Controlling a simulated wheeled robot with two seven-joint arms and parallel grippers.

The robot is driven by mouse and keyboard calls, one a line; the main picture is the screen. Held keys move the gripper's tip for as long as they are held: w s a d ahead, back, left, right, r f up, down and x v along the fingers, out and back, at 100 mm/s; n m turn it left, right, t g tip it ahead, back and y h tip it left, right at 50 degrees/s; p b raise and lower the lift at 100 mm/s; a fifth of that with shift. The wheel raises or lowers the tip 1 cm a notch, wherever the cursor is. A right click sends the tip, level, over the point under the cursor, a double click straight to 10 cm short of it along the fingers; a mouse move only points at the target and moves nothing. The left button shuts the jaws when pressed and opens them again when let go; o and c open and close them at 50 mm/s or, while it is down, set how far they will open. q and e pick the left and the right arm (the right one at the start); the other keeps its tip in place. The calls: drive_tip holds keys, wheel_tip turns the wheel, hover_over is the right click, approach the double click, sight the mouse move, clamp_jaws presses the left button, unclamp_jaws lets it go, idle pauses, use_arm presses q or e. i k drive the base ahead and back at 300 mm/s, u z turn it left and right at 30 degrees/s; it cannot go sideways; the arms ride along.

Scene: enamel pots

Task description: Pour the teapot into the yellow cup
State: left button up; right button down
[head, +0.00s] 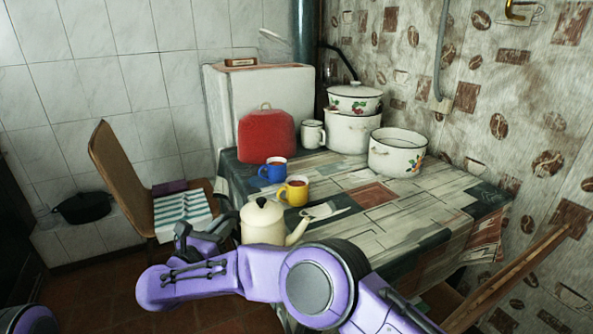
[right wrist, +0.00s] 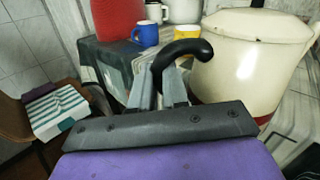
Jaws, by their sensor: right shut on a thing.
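The cream teapot (head: 262,222) is at the near left edge of the table, looking upright with its lid on and its spout pointing right. My arm hides its base, so I cannot tell whether it touches the table. My right gripper (head: 228,226) is shut on its black handle. In the right wrist view the fingers (right wrist: 168,82) close on the handle (right wrist: 184,48), left of the teapot body (right wrist: 248,60). The yellow cup (head: 293,192) stands upright on the table behind the teapot, with brown contents. My left gripper is not in view.
A blue cup (head: 273,170) stands left of and behind the yellow cup. A red cosy-shaped item (head: 266,135), a white mug (head: 312,134) and enamel pots (head: 397,153) are farther back. A chair (head: 125,170) stands left. The table's right front (head: 430,210) is clear.

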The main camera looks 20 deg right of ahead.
sight(293, 192)
drive_tip(key=i, duration=0.95)
drive_tip(key=u, duration=0.05)
